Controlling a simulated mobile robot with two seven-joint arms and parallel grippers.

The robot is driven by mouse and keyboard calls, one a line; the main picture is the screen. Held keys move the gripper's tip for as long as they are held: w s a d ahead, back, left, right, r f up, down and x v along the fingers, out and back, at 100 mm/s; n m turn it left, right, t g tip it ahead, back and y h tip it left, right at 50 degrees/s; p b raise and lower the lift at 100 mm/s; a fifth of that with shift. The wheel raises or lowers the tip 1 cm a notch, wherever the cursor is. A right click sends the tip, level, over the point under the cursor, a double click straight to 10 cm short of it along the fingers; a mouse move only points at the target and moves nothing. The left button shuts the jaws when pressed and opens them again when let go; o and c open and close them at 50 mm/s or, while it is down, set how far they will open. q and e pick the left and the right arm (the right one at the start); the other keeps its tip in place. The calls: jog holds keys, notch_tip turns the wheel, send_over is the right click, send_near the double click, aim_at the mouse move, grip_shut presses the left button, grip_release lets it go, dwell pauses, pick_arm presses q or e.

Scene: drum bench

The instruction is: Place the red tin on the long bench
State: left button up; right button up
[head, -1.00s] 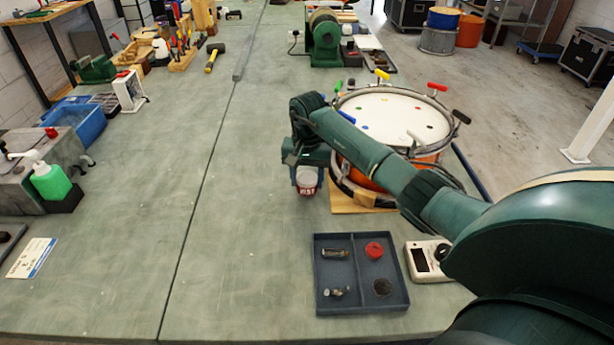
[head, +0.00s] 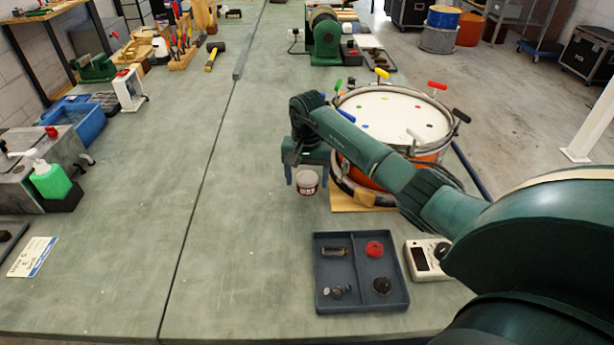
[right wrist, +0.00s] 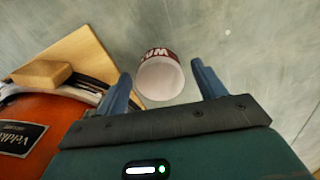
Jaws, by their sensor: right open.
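The red tin (head: 307,183), a small round tin with a white top and a dark red lettered label, stands on the long bench (head: 245,215), left of the drum. In the right wrist view the tin (right wrist: 160,77) shows between and just beyond my fingertips, with bare bench around it. My right gripper (right wrist: 162,68) is open, one finger on each side of the tin, with gaps visible. In the head view my right gripper (head: 307,176) is over the tin, and its wrist covers the space above. My left gripper is not in view.
The drum (head: 390,118) on a wooden board (head: 350,202) stands close right of the tin. A blue divided tray (head: 322,296) with small parts, one of them red, and a meter (head: 424,262) lie nearer. The bench left of the tin is clear.

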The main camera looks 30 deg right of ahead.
aim_at(307, 177)
notch_tip(307, 177, up, 12)
jog(key=b, duration=0.1)
jog(key=shift+b, duration=0.3)
jog(key=shift+f, duration=0.1)
dwell(0.3)
